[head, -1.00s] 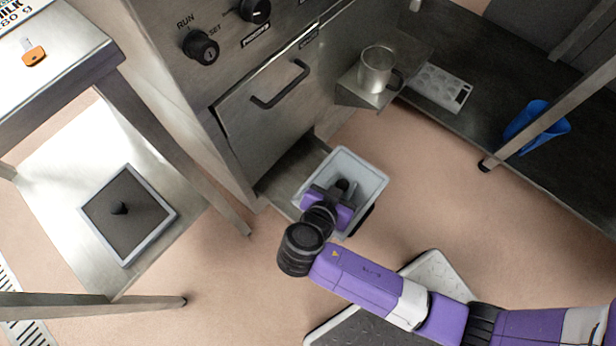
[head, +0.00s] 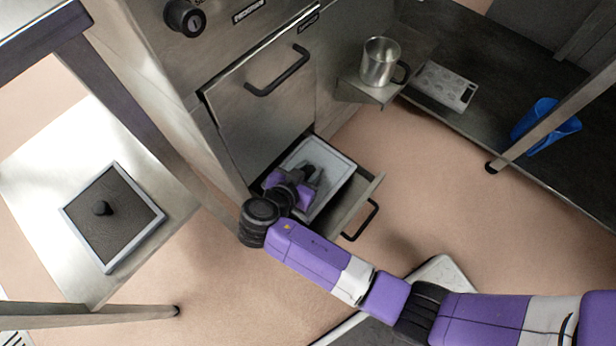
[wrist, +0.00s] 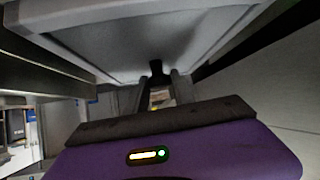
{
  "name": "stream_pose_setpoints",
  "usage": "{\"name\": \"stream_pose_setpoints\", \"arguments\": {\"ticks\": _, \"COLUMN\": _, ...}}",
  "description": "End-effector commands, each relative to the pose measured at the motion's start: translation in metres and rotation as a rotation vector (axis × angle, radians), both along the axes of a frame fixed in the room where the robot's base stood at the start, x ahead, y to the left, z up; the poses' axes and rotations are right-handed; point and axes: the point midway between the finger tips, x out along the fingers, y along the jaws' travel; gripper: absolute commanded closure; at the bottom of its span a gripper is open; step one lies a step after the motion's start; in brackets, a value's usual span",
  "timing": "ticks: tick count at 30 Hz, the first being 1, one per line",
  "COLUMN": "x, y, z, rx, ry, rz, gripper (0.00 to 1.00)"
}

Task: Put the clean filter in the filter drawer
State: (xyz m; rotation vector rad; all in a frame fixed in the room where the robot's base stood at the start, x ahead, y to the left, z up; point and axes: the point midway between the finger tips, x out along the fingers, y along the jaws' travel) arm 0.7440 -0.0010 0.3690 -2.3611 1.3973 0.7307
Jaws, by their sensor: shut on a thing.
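The clean filter (head: 338,168), a pale square with a light rim, is at the opening low in the machine. It lies over or inside the pulled-out filter drawer (head: 352,208); I cannot tell how far down it sits. My gripper (head: 311,174) is shut on the filter's dark knob, with my wrist covering part of the filter. In the wrist view the filter (wrist: 110,40) fills the top, with the fingers (wrist: 160,84) around the knob. Another filter (head: 118,210), with dark grey mesh and a black knob, lies on the low shelf at left.
The machine's upper panel (head: 255,115) with its bar handle is shut above the drawer. A metal jug (head: 380,62) stands on a small ledge right of it. A dark low shelf (head: 520,185) at right holds a blue vessel (head: 546,128). The floor between is clear.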

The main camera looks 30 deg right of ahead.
Motion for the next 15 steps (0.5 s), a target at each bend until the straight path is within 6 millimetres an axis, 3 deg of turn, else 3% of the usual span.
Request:
{"name": "stream_pose_setpoints", "arguments": {"ticks": 9, "x": 0.002, "y": 0.001, "z": -0.047, "rx": 0.001, "ry": -0.001, "rz": 0.002, "gripper": 1.00}}
{"name": "stream_pose_setpoints", "arguments": {"ticks": 15, "x": 0.004, "y": 0.002, "z": -0.045, "rx": 0.001, "ry": -0.001, "rz": 0.000, "gripper": 1.00}}
